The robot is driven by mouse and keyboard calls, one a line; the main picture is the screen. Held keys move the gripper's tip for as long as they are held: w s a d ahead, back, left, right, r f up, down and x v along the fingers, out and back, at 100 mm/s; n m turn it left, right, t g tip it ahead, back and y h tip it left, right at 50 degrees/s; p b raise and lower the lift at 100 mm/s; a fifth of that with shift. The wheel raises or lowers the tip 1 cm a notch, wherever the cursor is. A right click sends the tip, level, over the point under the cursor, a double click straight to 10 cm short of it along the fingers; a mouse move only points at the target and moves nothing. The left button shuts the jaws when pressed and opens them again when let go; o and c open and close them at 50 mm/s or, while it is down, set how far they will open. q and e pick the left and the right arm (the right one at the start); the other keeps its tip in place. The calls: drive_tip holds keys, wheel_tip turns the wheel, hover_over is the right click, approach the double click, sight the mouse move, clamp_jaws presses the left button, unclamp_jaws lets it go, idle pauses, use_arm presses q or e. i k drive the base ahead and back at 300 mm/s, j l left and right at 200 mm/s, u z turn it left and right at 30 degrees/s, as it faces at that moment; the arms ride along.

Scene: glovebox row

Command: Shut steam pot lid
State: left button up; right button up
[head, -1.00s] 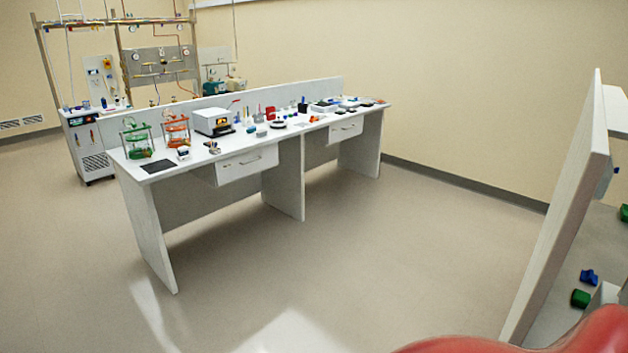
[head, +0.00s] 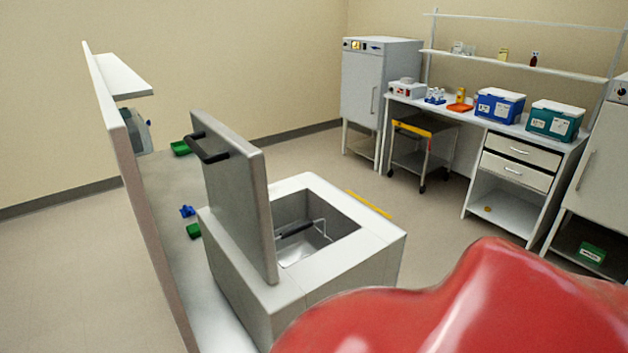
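The steam pot (head: 345,258) is a grey box with a square opening, near the middle of the head view. Its lid (head: 238,200) stands upright on the left side of the opening, so the pot is open. A black handle (head: 207,150) is on the lid's left face, near the top. Inside the opening a wire basket (head: 306,245) with a dark grip shows. Neither of my grippers is in view. A large red rounded shape covers the bottom right and hides part of the pot's front.
A white panel (head: 135,190) stands left of the pot, with green and blue small items (head: 187,211) on the surface between. Behind are a grey cabinet (head: 375,90), a cart (head: 422,150), and a bench with blue (head: 499,107) and teal (head: 555,122) boxes. Floor between is clear.

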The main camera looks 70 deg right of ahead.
sight(234, 170)
drive_tip(key=z, duration=1.5)
